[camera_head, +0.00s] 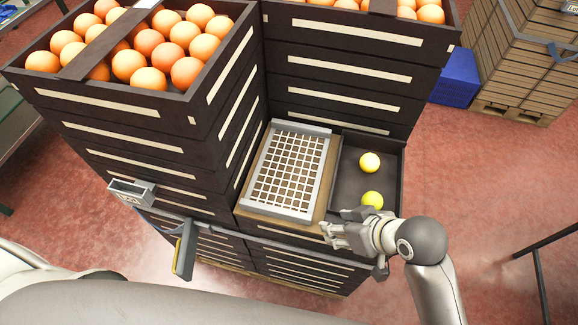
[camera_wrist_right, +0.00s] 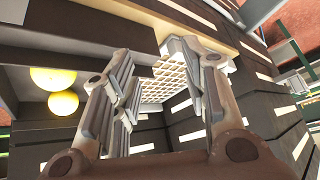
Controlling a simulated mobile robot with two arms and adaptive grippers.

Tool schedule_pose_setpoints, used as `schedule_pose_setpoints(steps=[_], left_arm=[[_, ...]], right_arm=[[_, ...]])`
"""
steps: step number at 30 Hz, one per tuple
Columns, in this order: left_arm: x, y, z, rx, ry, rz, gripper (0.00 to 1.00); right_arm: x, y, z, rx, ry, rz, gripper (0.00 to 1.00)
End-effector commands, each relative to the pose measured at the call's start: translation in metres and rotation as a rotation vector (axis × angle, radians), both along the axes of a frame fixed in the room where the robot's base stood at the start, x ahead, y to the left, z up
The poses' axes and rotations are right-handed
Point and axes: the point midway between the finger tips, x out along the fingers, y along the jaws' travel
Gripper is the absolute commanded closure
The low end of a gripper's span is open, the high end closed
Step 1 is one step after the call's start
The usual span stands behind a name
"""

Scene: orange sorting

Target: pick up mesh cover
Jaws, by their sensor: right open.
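The mesh cover (camera_head: 287,172), a pale grey grid panel with a solid frame, lies on a brown wooden board (camera_head: 247,212) on top of a dark crate stack. In the right wrist view the mesh cover (camera_wrist_right: 165,80) shows beyond and between my fingers. My right gripper (camera_head: 328,231) is near the cover's front right corner, open and with nothing seen between its fingers. It also shows in the right wrist view (camera_wrist_right: 165,90), with its two fingers apart. I cannot tell whether a finger touches the cover. My left gripper is not seen.
A dark tray (camera_head: 399,165) holding two yellow fruits (camera_head: 370,162) sits right of the cover. Tall dark crates with oranges (camera_head: 160,55) stand left and behind. A grey box (camera_head: 131,192) and a yellow-edged panel (camera_head: 184,250) are at the front left. Red floor lies right.

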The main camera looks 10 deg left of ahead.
Motion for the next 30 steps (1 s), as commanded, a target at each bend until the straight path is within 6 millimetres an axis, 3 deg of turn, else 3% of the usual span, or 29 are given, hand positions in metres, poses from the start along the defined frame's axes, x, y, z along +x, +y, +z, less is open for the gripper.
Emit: schedule_pose_setpoints(steps=[6,12,23,30], left_arm=[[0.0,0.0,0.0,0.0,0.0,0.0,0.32],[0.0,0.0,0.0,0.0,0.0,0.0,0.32],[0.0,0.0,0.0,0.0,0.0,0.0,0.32],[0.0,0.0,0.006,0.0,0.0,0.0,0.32]], right_arm=[[0.021,0.058,0.023,0.031,-0.078,0.293,0.59],[0.03,0.092,0.034,0.004,-0.111,0.568,0.59],[0.041,0.098,0.036,-0.058,-0.096,0.773,0.59],[0.041,0.115,0.01,-0.059,-0.092,0.778,0.59]])
